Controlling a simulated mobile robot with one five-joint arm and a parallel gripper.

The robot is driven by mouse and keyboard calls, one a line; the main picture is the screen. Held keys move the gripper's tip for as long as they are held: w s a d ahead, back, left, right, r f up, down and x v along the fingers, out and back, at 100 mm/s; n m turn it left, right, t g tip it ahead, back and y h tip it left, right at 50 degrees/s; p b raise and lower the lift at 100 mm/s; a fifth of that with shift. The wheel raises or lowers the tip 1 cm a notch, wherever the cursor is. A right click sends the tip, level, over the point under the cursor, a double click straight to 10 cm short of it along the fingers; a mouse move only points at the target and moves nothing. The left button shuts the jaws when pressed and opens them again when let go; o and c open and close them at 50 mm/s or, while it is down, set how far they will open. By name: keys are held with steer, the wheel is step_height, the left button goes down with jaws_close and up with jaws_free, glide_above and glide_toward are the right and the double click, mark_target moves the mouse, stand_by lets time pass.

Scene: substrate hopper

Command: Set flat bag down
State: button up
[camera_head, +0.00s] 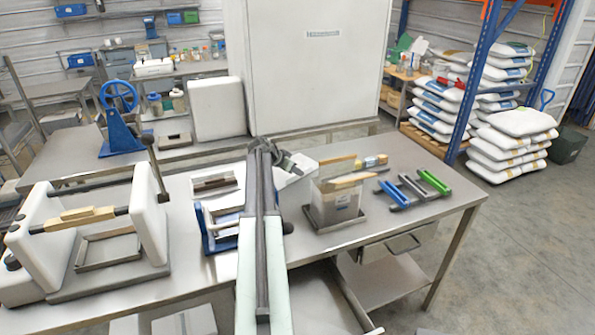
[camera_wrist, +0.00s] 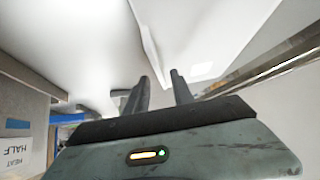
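My gripper (camera_head: 285,163) is over the middle of the steel table, at the far end of my arm. In the wrist view its two dark fingers (camera_wrist: 160,84) stand a little apart, with a pale edge at their tips. A white, flat-sided thing (camera_head: 296,181) lies right beside and below the gripper in the head view, partly hidden by it. It may be the flat bag, but I cannot tell for sure. White surfaces (camera_wrist: 110,40) fill much of the wrist view. Whether the fingers touch or hold the white thing is unclear.
A bin with a wooden-topped edge (camera_head: 336,205) stands right of the gripper. A blue and green rack (camera_head: 413,188) is further right. A white-sided frame (camera_head: 90,240) fills the table's left. A large white cabinet (camera_head: 310,75) rises behind. The table's right front corner (camera_head: 440,213) is clear.

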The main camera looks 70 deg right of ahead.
steer(key=p+v, duration=0.6)
steer(key=v, duration=0.4)
steer(key=shift+r, duration=0.2)
steer(key=shift+w+a, duration=0.1)
